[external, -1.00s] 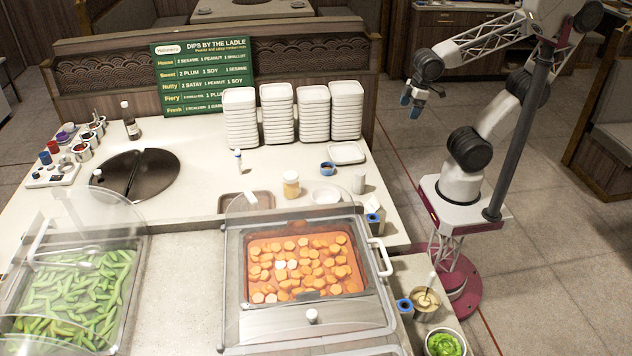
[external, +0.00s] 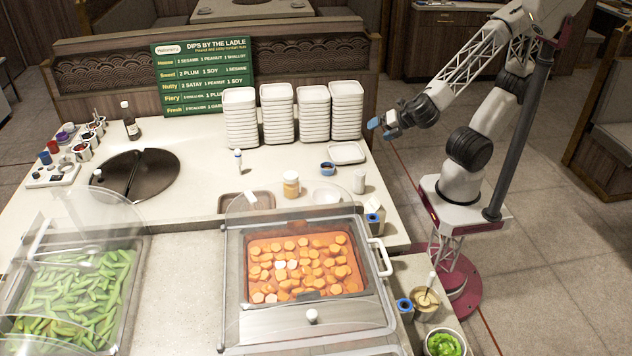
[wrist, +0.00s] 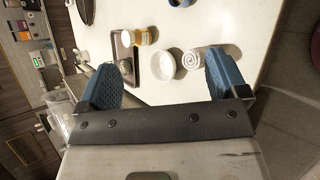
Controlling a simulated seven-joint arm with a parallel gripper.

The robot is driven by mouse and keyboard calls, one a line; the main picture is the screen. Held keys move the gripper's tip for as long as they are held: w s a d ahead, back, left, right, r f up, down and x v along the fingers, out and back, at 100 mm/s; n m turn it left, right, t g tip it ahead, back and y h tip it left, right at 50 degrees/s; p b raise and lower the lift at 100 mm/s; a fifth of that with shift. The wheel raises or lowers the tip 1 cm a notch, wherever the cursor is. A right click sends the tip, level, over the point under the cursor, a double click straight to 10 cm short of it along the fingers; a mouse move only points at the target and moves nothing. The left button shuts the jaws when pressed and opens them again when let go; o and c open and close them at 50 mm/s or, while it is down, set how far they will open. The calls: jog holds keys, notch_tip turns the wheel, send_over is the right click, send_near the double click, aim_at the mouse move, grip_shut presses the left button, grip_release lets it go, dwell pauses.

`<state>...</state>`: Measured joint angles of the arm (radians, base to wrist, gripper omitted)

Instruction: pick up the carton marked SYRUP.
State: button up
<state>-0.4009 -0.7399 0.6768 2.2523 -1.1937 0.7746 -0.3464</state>
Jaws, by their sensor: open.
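I cannot make out a carton with a readable SYRUP mark in either view. A small pale box-like item (external: 373,201) stands near the counter's right edge in the external view; no lettering on it is legible. My gripper (external: 381,128) is in the air off the counter's right edge, right of the plate stacks. Its two blue fingers are apart with nothing between them. In the wrist view my gripper (wrist: 160,68) is open, and the counter with a white bowl (wrist: 163,66) and a white ridged round item (wrist: 193,58) shows beyond the fingers.
Stacks of white plates (external: 313,113) stand at the counter's back. A yellowish jar (external: 291,185), a brown tray (external: 232,205) and a blue cup (external: 327,168) are in front of them. Clear-lidded food wells (external: 310,335) fill the near side.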

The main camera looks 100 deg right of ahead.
jog(key=w+a+f+n+t+y, duration=0.2)
jog(key=a+n, duration=0.3)
jog(key=a, duration=0.1)
jog(key=w+a+f+n+t+y, duration=0.1)
jog(key=w+a+f+n+t, duration=0.15)
jog(key=a+n, duration=0.3)
jog(key=n+y, duration=0.5)
jog(key=n, duration=0.5)
send_near(377, 202)
jog(key=shift+m+t, duration=0.25)
jog(key=shift+t, duration=0.1)
jog(key=w+f, duration=0.2)
jog(key=w, duration=0.1)
jog(key=shift+w+f, duration=0.25)
jog(key=shift+f, duration=0.15)
jog(key=shift+d, duration=0.1)
jog(key=shift+w, duration=0.15)
jog(key=shift+x, duration=1.15)
jog(key=shift+w+f, duration=0.1)
jog(key=shift+w, duration=0.05)
jog(key=shift+x, duration=2.5)
jog(key=shift+f, duration=0.1)
